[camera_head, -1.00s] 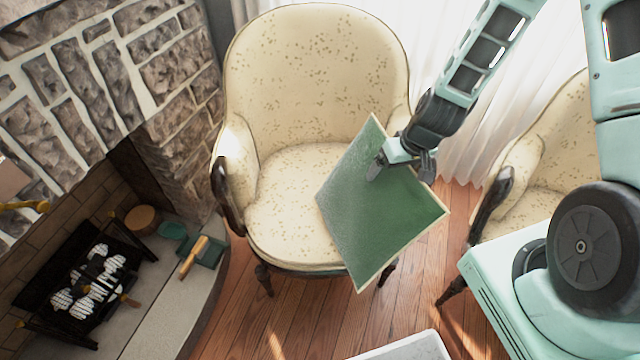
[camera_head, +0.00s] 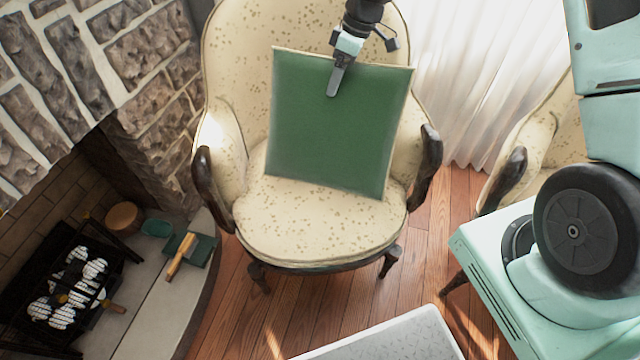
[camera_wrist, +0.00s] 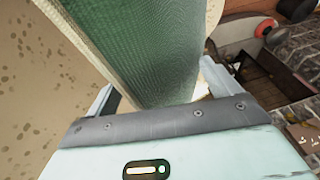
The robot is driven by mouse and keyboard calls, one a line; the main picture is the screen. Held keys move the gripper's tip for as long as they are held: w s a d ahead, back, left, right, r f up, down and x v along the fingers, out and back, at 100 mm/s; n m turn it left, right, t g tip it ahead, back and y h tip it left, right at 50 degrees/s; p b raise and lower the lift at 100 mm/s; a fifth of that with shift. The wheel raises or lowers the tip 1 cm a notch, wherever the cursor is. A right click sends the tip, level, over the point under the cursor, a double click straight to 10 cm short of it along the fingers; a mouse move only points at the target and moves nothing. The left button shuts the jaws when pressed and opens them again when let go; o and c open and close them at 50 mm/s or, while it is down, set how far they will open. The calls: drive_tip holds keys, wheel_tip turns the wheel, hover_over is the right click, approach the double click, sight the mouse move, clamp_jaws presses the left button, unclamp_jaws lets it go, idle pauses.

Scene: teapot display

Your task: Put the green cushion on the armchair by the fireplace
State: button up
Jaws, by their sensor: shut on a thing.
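The green cushion (camera_head: 335,130), square with a pale edge, is upright over the seat of the cream armchair (camera_head: 310,235) by the fireplace, in front of its backrest. My gripper (camera_head: 335,80) is shut on the cushion's upper edge. In the wrist view the cushion (camera_wrist: 150,50) runs between the two fingers. The cushion's lower edge is at the rear of the seat; I cannot tell whether it touches. The armchair's patterned fabric shows beside the cushion in the wrist view (camera_wrist: 40,90).
The stone fireplace (camera_head: 160,70) stands at left, with a log grate (camera_head: 75,285) on its hearth. A second armchair (camera_head: 535,150) is at right, partly behind my body. A pale-topped table (camera_head: 390,345) is at the bottom. Wooden floor lies between.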

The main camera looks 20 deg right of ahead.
drive_tip(key=shift+w+f, duration=0.1)
drive_tip(key=shift+f, duration=4.8)
drive_tip(key=o, duration=1.4)
